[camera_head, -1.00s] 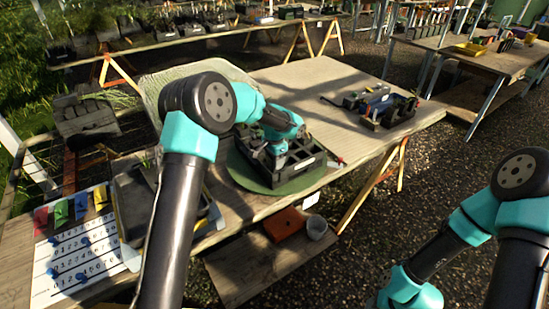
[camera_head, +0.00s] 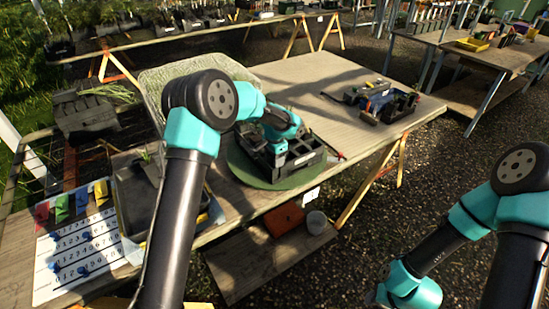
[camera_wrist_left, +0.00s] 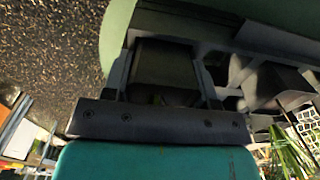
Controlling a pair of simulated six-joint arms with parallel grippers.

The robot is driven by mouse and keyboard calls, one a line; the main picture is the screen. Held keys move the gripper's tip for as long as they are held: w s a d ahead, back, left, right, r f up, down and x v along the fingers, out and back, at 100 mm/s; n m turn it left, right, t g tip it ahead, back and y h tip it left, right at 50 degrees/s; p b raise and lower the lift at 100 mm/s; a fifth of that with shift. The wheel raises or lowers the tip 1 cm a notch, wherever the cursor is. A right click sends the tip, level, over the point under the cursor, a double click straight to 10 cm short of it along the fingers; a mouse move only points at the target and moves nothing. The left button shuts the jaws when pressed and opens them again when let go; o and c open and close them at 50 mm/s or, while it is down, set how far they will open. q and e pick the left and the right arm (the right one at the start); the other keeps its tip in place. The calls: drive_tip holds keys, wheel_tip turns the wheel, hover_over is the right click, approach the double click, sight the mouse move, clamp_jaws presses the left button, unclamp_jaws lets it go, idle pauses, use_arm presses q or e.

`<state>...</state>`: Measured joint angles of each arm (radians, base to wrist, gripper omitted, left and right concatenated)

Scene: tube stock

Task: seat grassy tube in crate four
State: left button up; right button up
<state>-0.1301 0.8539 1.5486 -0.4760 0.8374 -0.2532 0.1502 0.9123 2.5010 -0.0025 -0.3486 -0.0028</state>
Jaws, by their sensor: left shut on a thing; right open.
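A black crate (camera_head: 308,158) with several compartments stands on a round green mat (camera_head: 248,176) on the near wooden table. My left gripper (camera_head: 277,148) points down into the left part of this crate. In the left wrist view, its dark jaw (camera_wrist_left: 160,100) is low among the compartment walls (camera_wrist_left: 262,85). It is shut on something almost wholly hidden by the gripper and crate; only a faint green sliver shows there. I cannot tell which numbered crate or compartment this is. My right arm is at the lower right, its fingers out of view.
A dark tray with tools and a blue item (camera_head: 380,100) is at the table's back right. A number board (camera_head: 75,250) with coloured tags lies at the left, beside a dark bin (camera_head: 135,200).

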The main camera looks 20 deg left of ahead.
use_arm(q)
drive_tip(key=shift+s+a+f, duration=0.1)
drive_tip(key=shift+s+f, duration=0.15)
drive_tip(key=shift+f, duration=0.65)
drive_tip(key=o, duration=1.1)
drive_tip(key=shift+c, duration=0.2)
drive_tip(key=shift+r, duration=0.55)
wheel_tip(320, 180, up, 18)
drive_tip(key=shift+w+a, duration=0.2)
drive_tip(key=shift+w, duration=0.05)
